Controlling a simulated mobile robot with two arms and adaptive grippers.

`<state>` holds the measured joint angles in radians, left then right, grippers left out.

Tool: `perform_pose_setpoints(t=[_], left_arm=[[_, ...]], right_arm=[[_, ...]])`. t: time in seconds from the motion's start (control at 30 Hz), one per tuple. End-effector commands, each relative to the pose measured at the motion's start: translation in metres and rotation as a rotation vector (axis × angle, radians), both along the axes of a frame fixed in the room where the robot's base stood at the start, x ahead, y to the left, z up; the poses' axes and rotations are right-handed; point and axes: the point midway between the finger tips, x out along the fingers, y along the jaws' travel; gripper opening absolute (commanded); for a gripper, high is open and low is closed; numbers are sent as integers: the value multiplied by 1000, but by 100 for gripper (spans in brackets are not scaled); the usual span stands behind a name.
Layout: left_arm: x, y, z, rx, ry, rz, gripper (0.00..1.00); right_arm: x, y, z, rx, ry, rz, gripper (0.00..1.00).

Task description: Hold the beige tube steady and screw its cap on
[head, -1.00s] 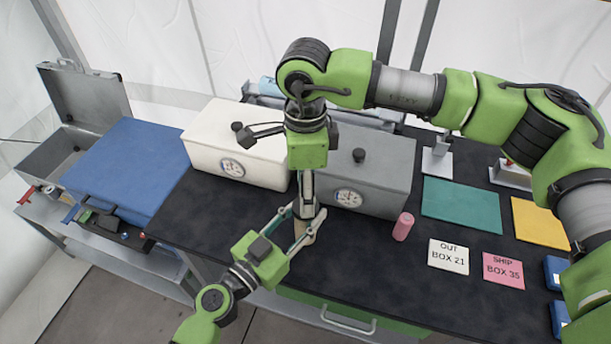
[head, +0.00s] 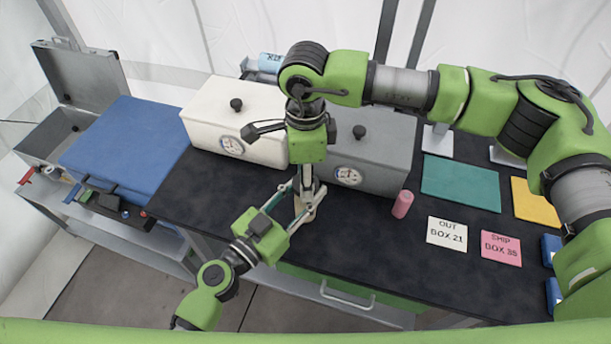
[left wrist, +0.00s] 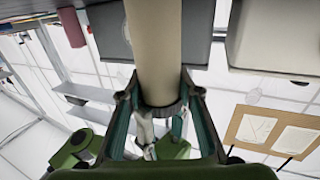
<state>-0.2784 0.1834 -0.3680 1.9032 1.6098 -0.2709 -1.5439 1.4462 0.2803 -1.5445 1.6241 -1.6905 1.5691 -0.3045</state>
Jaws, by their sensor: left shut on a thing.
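The beige tube (left wrist: 155,45) runs upright between the fingers of my left gripper, largely hidden in the head view, where a short beige part (head: 299,205) shows. My left gripper (left wrist: 158,100) is shut on it; in the head view the left gripper (head: 305,204) reaches in from the lower left. A dark ring circles the tube's end in the left wrist view; I cannot tell whether it is the cap. My right gripper (head: 307,188) points straight down over the tube, its tips close to the left fingers. Its fingertips and any cap in them are hidden.
A white box (head: 215,125) and a grey box (head: 385,155) with dials stand behind. A pink cylinder (head: 402,204) stands to the right, near the teal mat (head: 460,182) and the OUT (head: 446,233) and SHIP (head: 501,248) cards. The black tabletop (head: 350,245) is clear in front.

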Motion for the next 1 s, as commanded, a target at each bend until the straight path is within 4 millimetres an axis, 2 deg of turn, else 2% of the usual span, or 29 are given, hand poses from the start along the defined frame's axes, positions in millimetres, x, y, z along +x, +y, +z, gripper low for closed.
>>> perform_pose_setpoints(t=[0.13,0.17,0.23,0.53,0.67,0.77,1.0], left_arm=[[0,0,0,-1,-1,0,0],[0,0,0,-1,-1,0,0],[0,0,0,-1,-1,0,0],[0,0,0,-1,-1,0,0],[0,0,0,-1,-1,0,0],[0,0,0,-1,-1,0,0],[0,0,0,-1,-1,0,0]], right_arm=[[0,0,0,0,0,-3,12],[0,0,0,0,0,-3,40],[0,0,0,0,0,-3,57],[0,0,0,0,0,-3,57],[0,0,6,0,-1,-3,57],[1,0,20,1,-3,-3,57],[1,0,72,1,-4,-3,57]])
